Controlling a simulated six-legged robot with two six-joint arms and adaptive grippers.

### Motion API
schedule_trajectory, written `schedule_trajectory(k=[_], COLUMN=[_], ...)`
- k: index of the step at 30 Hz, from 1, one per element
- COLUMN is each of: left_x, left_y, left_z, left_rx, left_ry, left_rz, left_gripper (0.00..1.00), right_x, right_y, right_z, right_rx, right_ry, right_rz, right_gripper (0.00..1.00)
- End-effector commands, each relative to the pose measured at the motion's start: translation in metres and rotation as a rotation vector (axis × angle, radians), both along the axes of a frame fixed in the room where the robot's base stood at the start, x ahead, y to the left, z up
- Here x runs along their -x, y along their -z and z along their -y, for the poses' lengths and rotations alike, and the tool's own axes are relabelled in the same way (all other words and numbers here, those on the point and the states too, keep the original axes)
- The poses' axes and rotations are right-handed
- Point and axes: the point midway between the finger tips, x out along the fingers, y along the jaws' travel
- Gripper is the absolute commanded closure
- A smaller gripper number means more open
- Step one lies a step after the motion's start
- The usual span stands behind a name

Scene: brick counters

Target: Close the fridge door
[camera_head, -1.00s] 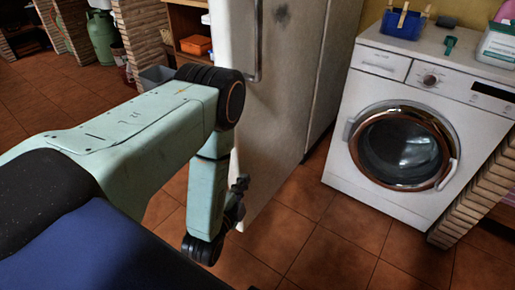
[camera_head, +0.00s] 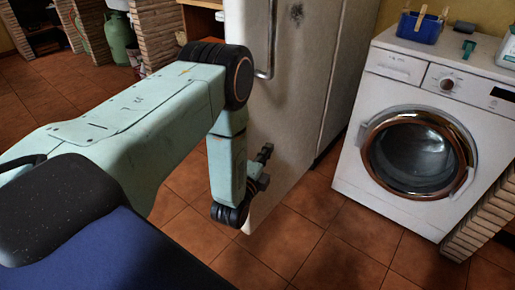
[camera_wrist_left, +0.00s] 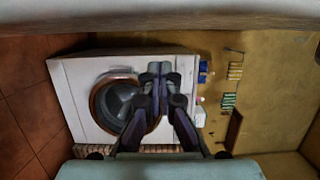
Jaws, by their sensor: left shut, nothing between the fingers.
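The fridge door (camera_head: 275,110) is a worn off-white panel with a vertical metal handle (camera_head: 270,40) near its top, in the middle of the head view. How far it stands open I cannot tell. My left arm crosses in front of its left edge. My left gripper (camera_head: 264,163) is low beside the door's left edge, and I cannot tell whether it touches it. In the left wrist view its fingers (camera_wrist_left: 159,70) are together and empty. A pale band along that view's top may be the door. My right gripper is out of view.
A white washing machine (camera_head: 415,140) stands right of the fridge, with a blue basket (camera_head: 420,27) on top. It also shows in the left wrist view (camera_wrist_left: 75,95). Brick pillars and a green gas bottle (camera_head: 120,40) are at the back left. Tiled floor (camera_head: 330,255) in front is clear.

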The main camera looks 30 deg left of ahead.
Motion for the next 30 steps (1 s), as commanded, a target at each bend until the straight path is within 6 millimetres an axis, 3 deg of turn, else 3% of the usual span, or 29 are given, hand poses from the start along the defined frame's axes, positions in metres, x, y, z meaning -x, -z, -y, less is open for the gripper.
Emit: schedule_trajectory(k=[2, 6, 12, 30], left_x=[-0.016, -0.012, -0.013, -0.013], left_y=[0.001, 0.001, 0.0, 0.0], left_z=[-0.002, -0.023, -0.038, -0.046], left_rx=[-0.001, 0.001, 0.001, 0.001], left_ry=[0.0, -0.005, -0.002, 0.005], left_rz=[0.005, 0.0, 0.0, 0.0], left_gripper=[1.0, 1.0, 1.0, 1.0], right_x=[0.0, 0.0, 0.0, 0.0], right_y=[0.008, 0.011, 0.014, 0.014], right_z=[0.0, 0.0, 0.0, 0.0], right_rx=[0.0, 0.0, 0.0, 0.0], right_ry=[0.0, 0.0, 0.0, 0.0], right_rz=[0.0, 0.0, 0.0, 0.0], right_gripper=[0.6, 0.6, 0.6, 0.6])
